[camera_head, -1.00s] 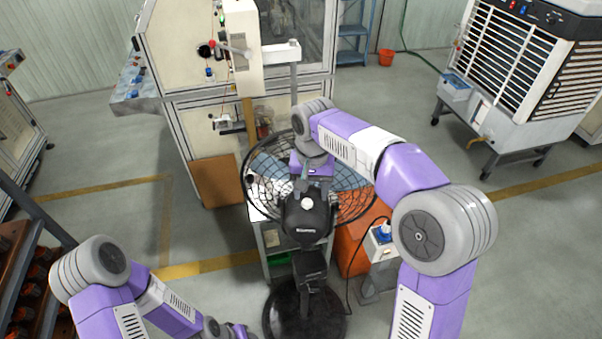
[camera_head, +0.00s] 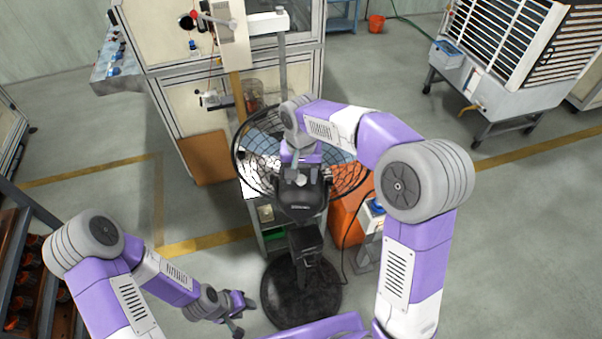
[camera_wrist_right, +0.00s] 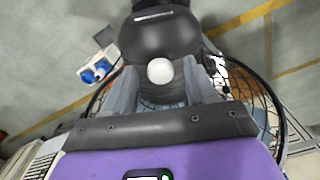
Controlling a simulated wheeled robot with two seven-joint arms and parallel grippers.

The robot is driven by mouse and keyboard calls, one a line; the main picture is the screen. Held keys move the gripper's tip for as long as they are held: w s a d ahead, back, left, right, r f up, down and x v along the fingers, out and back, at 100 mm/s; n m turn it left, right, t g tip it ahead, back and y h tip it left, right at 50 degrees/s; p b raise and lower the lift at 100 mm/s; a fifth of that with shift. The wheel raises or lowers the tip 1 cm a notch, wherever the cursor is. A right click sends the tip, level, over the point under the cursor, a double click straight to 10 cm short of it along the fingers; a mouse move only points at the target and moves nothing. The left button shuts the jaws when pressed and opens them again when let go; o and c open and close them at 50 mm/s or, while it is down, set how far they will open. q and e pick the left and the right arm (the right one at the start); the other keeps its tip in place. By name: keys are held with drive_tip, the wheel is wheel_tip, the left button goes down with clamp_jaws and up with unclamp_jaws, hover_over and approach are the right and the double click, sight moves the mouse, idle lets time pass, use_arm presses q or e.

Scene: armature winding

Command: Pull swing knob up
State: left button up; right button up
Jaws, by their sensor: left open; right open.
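The swing knob (camera_wrist_right: 160,71) is a small white round knob on top of the black fan's motor housing (camera_head: 303,200). In the right wrist view my right gripper (camera_wrist_right: 163,84) is open, with one grey finger on either side of the knob. I cannot tell whether the fingers touch it. In the head view the right gripper (camera_head: 300,172) reaches down from above behind the housing, and the knob shows there as a small pale spot. My left gripper (camera_head: 240,314) is open and empty, low at the left of the fan's base.
The fan's wire cage (camera_head: 352,172) surrounds the back of my right gripper. Its round black base (camera_head: 300,296) stands on the floor. A machine cabinet (camera_head: 160,35) is behind, an orange box (camera_head: 347,208) to the right, and a rack (camera_head: 20,270) at the lower left.

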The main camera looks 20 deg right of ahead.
sight(301, 177)
clamp_jaws()
drive_tip(key=shift+w+r+p, duration=0.1)
drive_tip(key=shift+r+p, duration=0.25)
drive_tip(key=shift+r, duration=0.15)
unclamp_jaws()
drive_tip(key=shift+r, duration=3.75)
